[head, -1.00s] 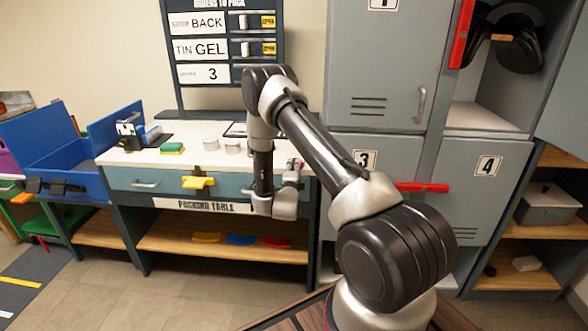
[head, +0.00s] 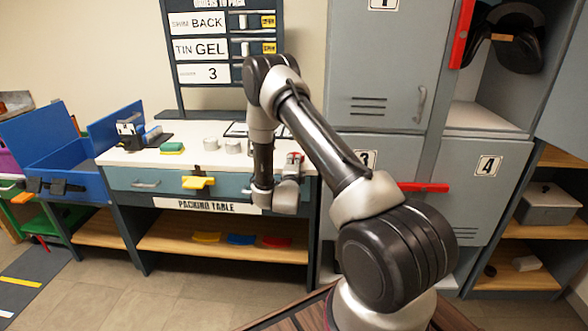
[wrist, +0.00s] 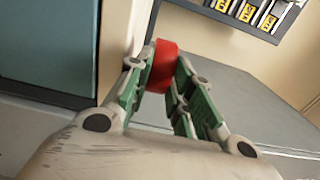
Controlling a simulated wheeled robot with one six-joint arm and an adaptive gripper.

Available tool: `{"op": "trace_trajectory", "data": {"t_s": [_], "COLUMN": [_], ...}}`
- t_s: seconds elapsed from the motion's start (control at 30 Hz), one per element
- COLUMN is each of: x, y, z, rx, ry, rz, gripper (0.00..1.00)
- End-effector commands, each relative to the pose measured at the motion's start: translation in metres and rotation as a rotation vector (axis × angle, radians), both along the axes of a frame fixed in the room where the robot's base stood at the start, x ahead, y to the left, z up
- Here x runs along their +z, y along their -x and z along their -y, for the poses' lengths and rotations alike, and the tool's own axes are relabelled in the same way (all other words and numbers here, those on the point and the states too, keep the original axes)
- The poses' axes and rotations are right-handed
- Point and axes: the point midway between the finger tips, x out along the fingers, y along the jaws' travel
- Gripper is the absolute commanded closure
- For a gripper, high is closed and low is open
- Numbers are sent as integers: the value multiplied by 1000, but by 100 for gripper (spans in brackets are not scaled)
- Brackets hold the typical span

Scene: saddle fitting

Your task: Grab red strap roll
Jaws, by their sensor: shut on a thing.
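The red strap roll (wrist: 162,66) sits between the two green-lined fingers of my gripper (wrist: 158,82) in the wrist view. The fingers press on it from both sides, so my gripper is shut on it. In the head view only a small red bit of the roll (head: 295,157) shows above my gripper (head: 292,166), at the right end of the packing table (head: 210,160). The wrist hides part of the fingers there. I cannot tell whether the roll still touches the tabletop.
Grey lockers with red handles (head: 424,187) stand just right of the table. White round items (head: 233,146), a green-and-yellow sponge (head: 172,148) and a black device (head: 130,130) stand on the table. The order board (head: 220,50) rises behind it.

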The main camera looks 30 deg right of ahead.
Motion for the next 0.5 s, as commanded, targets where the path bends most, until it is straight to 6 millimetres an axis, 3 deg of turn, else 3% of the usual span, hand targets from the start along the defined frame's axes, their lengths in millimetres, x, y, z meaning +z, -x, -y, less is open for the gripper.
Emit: {"op": "trace_trajectory", "data": {"t_s": [0.27, 0.5], "x": [1, 13], "y": [2, 29], "z": [-2, -21], "rx": [0, 2], "ry": [0, 0], "rz": [-2, -4], "gripper": [100, 100]}}
